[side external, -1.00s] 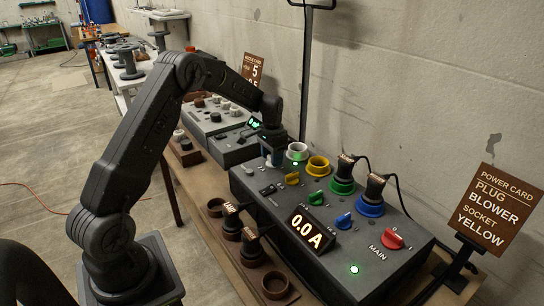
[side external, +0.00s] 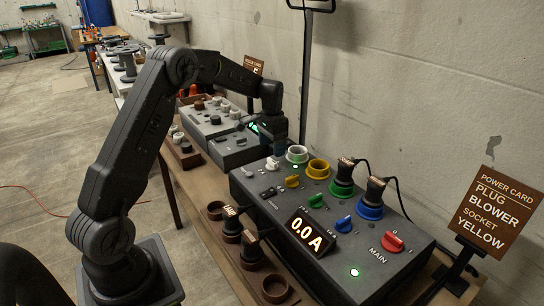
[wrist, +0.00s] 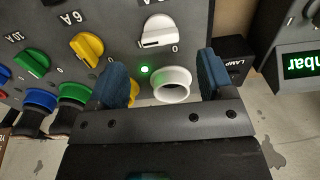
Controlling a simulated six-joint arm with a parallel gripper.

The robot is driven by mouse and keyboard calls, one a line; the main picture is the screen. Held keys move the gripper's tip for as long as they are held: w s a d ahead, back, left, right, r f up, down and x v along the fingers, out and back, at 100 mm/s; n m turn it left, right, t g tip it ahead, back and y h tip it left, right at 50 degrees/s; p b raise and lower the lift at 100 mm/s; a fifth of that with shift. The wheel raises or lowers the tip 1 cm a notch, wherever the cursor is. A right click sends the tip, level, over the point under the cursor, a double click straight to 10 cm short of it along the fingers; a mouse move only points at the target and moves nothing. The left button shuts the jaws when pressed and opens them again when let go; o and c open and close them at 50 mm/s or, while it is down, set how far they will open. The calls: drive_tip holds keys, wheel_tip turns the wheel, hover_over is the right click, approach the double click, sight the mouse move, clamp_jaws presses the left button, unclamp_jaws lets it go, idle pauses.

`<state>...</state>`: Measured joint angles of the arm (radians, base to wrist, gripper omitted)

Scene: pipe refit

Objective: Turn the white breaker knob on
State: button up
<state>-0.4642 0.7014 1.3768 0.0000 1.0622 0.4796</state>
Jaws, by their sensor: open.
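The white breaker knob (side external: 272,164) is on the sloping top of the grey power box (side external: 340,272), near its far end. The wrist view shows the knob (wrist: 160,30) beyond my fingertips, between a 1 and a 0 mark; its exact setting is hard to read. A green lamp (wrist: 144,69) is lit beside it, near the white socket (wrist: 171,84). My gripper (wrist: 165,75) is open and empty, with blue fingers apart on either side of the white socket in the picture. In the side view my gripper (side external: 279,143) hangs above the far end, clear of the knob.
Yellow (side external: 292,181), green (side external: 316,199) and blue (side external: 343,221) knobs follow along the box, with the red main knob (side external: 392,243) at the near end. Corded plugs stand in the green and blue sockets. The display (side external: 310,233) reads 0.0 A.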

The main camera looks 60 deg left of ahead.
sight(272, 160)
wheel_tip(272, 160, up, 9)
drive_tip(key=shift+f, duration=0.15)
drive_tip(key=s+d+r+t, duration=0.3)
drive_tip(key=s+d+r, duration=0.7)
drive_tip(key=d, duration=0.4)
drive_tip(key=s+d+f+t, duration=0.1)
drive_tip(key=s+d+f, duration=0.1)
drive_tip(key=s+d, duration=0.3)
drive_tip(key=s+d+f+t, duration=0.1)
drive_tip(key=s+d, duration=0.4)
drive_tip(key=s, duration=0.8)
drive_tip(key=shift+s+f+t, duration=0.25)
drive_tip(key=shift+f+t, duration=0.05)
drive_tip(key=shift+f, duration=0.1)
